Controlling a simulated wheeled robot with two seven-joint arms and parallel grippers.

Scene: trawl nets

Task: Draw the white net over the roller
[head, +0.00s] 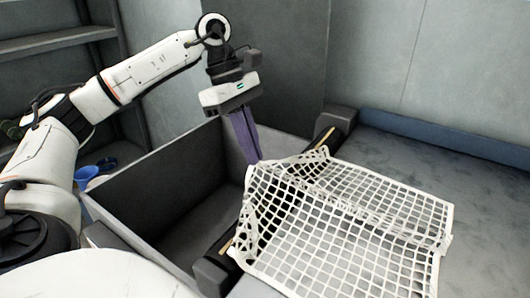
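The white net (345,220) is an open square mesh, lying partly on the grey deck at right and partly across the dark roller (222,246). The net has a raised fold across its middle, and its left edge reaches past the roller toward the bin. The roller's middle is hidden under the net; a tan strip shows at each end. My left gripper (256,158) points down with purple fingers, its tips at the net's upper left corner. I cannot tell whether the fingers are gripping the mesh or only beside it. My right gripper is not in view.
A deep grey bin (160,180) opens left of the roller. A dark block (338,118) stands at the roller's far end. A blue ledge (440,137) runs along the back wall. Blue containers (86,174) sit at left. The deck at far right is clear.

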